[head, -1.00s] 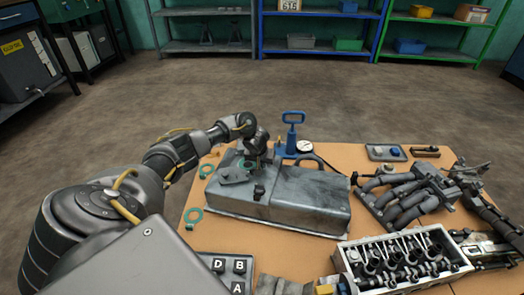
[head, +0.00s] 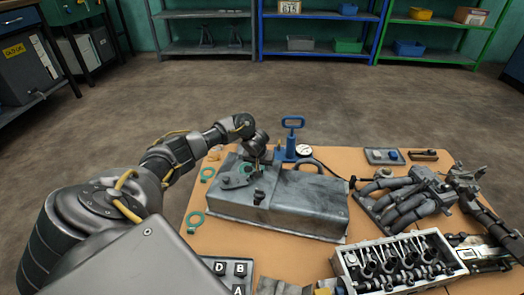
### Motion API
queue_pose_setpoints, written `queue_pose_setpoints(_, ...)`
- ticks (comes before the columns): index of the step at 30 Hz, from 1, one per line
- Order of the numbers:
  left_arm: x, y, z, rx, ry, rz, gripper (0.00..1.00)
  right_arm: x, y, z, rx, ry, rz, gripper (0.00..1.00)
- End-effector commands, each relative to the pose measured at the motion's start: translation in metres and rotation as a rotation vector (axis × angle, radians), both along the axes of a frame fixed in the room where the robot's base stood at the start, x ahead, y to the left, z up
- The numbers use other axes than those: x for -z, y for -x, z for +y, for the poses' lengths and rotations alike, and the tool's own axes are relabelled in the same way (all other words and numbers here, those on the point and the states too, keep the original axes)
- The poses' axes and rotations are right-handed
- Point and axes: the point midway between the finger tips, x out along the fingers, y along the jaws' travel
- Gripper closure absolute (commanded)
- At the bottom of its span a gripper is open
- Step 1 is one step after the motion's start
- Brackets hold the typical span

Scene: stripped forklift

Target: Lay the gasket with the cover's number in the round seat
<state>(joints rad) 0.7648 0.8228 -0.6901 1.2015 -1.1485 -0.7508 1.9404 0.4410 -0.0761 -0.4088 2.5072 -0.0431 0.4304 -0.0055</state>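A large grey metal tank (head: 300,205) lies on the orange-brown table, with a dark plate and small knobs on its top left. Green ring gaskets lie on the table left of it: one at the back (head: 208,174) and one nearer the front (head: 195,221). A bit of green also shows at the tank's top left, partly hidden by my wrist. My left gripper (head: 252,156) is just above the tank's back left; its fingers are too small and dark to tell their state. No cover number or round seat can be made out. My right gripper does not show clearly.
A blue-handled pump (head: 292,140) with a gauge (head: 304,150) stands behind the tank. Pipes (head: 405,200) and an open engine head (head: 400,262) fill the right. A small tray (head: 384,156) lies at the back right.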

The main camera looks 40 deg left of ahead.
Motion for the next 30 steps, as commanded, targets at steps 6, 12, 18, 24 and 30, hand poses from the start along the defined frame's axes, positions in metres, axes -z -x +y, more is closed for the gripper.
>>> queue_pose_setpoints(6, -0.048, 0.014, -0.008, 0.003, 0.0, 0.0, 0.66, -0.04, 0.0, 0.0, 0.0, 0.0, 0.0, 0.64)
queue_pose_setpoints(12, -0.067, 0.022, -0.013, 0.002, 0.001, 0.001, 0.66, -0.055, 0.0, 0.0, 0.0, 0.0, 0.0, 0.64)
queue_pose_setpoints(18, -0.071, 0.025, -0.014, 0.0, 0.0, 0.0, 0.66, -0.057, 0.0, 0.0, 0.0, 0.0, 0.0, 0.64)
queue_pose_setpoints(24, -0.07, 0.025, -0.014, 0.0, 0.0, 0.0, 0.66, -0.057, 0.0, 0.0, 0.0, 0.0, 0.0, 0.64)
queue_pose_setpoints(30, -0.07, 0.025, -0.015, 0.047, -0.011, 0.009, 0.66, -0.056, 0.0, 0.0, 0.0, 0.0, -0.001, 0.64)
